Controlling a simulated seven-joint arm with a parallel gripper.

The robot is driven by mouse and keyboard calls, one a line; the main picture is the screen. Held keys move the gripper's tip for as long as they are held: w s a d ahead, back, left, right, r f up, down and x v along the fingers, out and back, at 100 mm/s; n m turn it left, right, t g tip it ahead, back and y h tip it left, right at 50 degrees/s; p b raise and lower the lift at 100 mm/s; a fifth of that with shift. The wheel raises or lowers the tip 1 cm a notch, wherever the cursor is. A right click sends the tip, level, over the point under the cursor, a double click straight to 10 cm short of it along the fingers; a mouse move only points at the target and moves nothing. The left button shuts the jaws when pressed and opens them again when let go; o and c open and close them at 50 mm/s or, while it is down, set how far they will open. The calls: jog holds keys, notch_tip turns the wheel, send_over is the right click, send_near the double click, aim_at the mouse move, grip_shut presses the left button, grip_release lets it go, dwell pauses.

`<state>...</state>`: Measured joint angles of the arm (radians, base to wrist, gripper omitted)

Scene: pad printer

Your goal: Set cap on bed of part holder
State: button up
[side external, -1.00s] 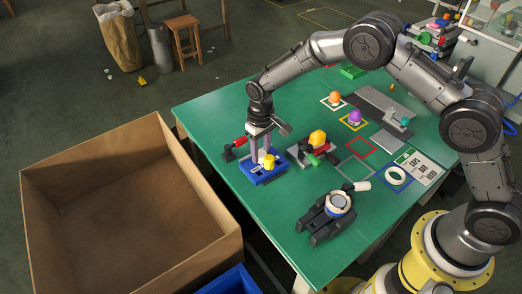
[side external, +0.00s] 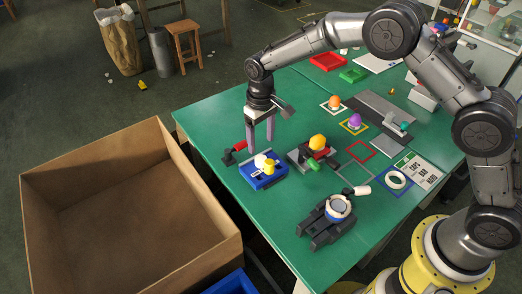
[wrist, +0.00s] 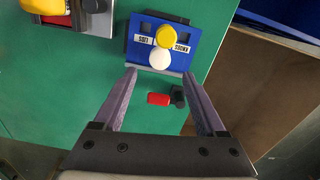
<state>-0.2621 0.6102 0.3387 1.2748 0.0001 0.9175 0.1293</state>
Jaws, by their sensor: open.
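A yellow round piece (side external: 269,168) and a white round piece (side external: 260,160) stand on that block. In the wrist view the white piece (wrist: 160,58) lies just beyond my open fingertips (wrist: 159,75), beside the yellow piece (wrist: 170,36). A yellow dome-shaped piece (side external: 318,141) sits on a grey fixture with a red part (side external: 300,156), right of the block. I cannot tell for sure which piece is the cap or which fixture is the part holder.
A red-handled black clamp (side external: 237,148) stands left of the blue block. Orange (side external: 334,102) and purple (side external: 355,119) domes stand in marked squares. A black fixture with a round top (side external: 325,222) is at the front. A large cardboard box (side external: 60,160) stands left of the table.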

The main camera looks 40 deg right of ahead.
jog(key=s+d+r+t, duration=0.1)
jog(key=s+d+r, duration=0.3)
jog(key=s+r, duration=0.5)
jog(key=s+d+r+t, duration=0.2)
jog(key=s+d+r, duration=0.2)
jog(key=r, duration=0.8)
jog(key=s+d+t, duration=0.1)
jog(key=s+d, duration=0.1)
jog(key=s, duration=0.8)
jog(key=s+d+m+t, duration=0.1)
jog(key=s+d, duration=0.2)
jog(key=s, duration=0.8)
jog(key=shift+d+m+t, duration=0.25)
jog(key=shift+m+t, duration=0.05)
